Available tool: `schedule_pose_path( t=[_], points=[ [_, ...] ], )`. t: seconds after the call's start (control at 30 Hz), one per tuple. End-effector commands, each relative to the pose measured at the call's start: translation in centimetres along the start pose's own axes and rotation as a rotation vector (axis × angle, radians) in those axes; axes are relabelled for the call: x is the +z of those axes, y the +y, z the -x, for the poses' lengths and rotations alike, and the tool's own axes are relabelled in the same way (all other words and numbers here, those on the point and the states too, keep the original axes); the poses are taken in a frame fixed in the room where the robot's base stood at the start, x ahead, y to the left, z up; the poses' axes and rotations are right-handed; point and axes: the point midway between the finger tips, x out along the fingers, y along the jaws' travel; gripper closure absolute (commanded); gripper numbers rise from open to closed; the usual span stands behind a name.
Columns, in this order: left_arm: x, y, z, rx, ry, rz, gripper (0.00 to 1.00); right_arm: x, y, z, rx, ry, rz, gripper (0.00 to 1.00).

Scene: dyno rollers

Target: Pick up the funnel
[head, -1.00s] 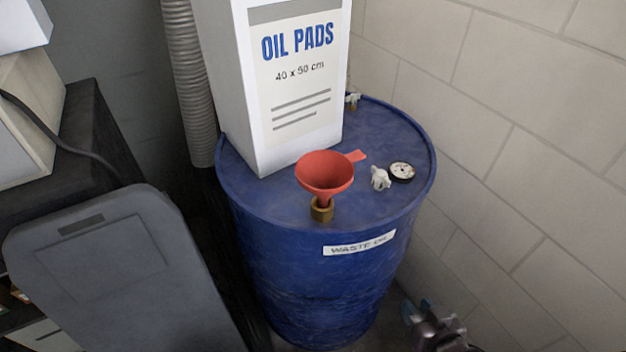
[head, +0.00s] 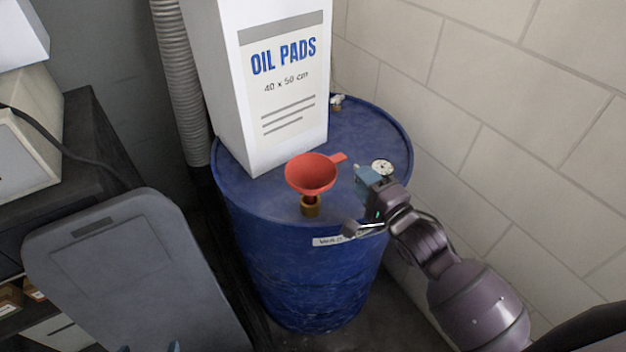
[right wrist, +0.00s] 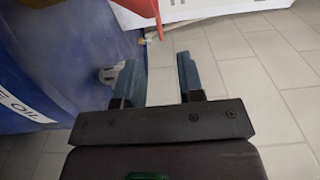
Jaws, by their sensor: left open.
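The red funnel (head: 312,174) stands mouth up, its lower end at a brass-coloured fitting (head: 310,207) on top of the blue drum (head: 240,196). Its tab points right. My right gripper (head: 366,180) is over the drum's right front edge, to the right of the funnel and apart from it. In the right wrist view its two blue fingers (right wrist: 158,78) are spread with nothing between them. A red strip shows at that view's top; I cannot tell if it is the funnel. Only the fingertips of my left gripper (head: 149,348) show at the head view's bottom edge.
A tall white oil pads box (head: 262,130) stands on the drum, behind the funnel. A round gauge-like cap (head: 382,166) lies near my right gripper. A block wall (head: 520,150) bounds the right. A grey bin (head: 120,265) and a ribbed hose (head: 180,80) are left.

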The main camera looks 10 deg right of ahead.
Motion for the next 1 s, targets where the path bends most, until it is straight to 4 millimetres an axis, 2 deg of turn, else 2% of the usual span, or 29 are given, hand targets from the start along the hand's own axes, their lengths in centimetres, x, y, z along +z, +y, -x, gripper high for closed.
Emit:
schedule_pose_path(
  t=[0.3, 0.63, 0.9, 1.0],
  points=[
    [-0.3, 0.1, -0.1, 0.001, 0.005, 0.002, 0.07, 0.0, -0.1, -4.2, -0.002, -0.001, -0.010, 0.65],
    [-1.1, 0.1, -0.3, 0.002, 0.019, 0.001, 0.07, 0.1, -0.1, -6.4, -0.002, -0.002, -0.007, 0.65],
    [-1.2, 0.1, -0.3, 0.002, 0.020, 0.001, 0.07, 0.2, -0.1, -9.8, -0.002, -0.001, -0.007, 0.65],
    [-1.2, 0.1, -0.3, 0.002, 0.020, 0.001, 0.07, 0.2, -0.1, -10.5, -0.002, -0.002, -0.008, 0.65]
  ],
)
